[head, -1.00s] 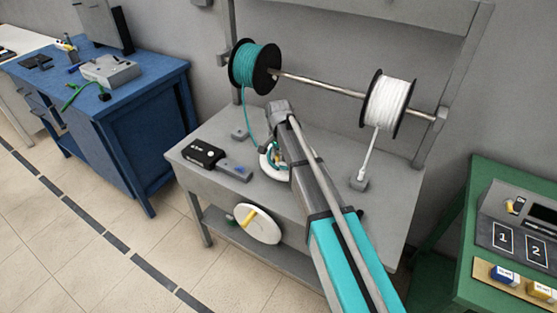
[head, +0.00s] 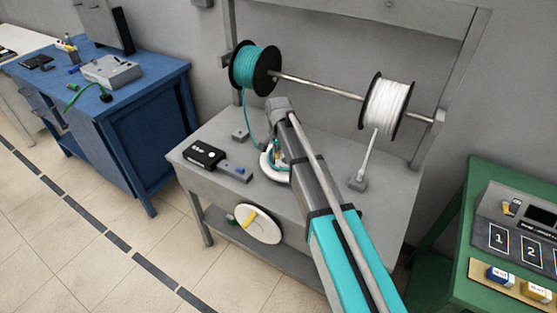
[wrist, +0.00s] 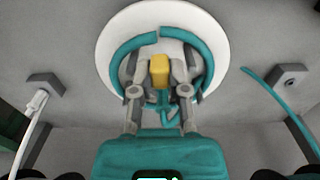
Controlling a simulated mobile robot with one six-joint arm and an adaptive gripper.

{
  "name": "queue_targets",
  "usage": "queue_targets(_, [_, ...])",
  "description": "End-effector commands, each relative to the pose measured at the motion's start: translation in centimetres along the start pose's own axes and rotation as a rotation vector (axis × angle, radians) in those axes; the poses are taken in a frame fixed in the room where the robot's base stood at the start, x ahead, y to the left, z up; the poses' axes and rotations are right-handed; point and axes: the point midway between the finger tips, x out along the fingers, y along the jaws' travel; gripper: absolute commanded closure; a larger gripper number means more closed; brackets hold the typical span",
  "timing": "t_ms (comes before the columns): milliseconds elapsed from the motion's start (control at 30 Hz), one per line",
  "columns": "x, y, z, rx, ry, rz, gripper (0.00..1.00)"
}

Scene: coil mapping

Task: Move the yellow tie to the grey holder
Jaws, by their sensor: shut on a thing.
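The yellow tie (wrist: 160,68) shows in the wrist view as a small yellow block between my fingertips. My gripper (wrist: 160,78) is shut on it. Both are over a round white disc (wrist: 113,35) with a teal cable coil (wrist: 135,42) around my fingers. In the head view my gripper (head: 277,158) is over the same white disc (head: 266,171) on the grey bench, and my arm hides most of it and the tie. Several grey fixtures are on the bench; I cannot tell which is the grey holder.
A teal spool (head: 250,72) and a white spool (head: 387,103) hang on a rod above the bench. A black box (head: 206,154) and a small grey-blue device (head: 236,173) lie left of the disc. A grey block (head: 357,184) with a white cable stands right.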

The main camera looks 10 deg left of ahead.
Motion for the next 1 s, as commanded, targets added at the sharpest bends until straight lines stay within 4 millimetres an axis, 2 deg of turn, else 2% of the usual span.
queue_targets(100, [-1.0, 0.0, 0.0, 0.0, 0.0, 0.0, 1.0])
queue_targets(300, [-1.7, 0.0, 0.0, 0.0, 0.0, 0.0, 1.0])
queue_targets(1000, [-1.7, 0.0, 0.0, 0.0, 0.0, 0.0, 1.0])
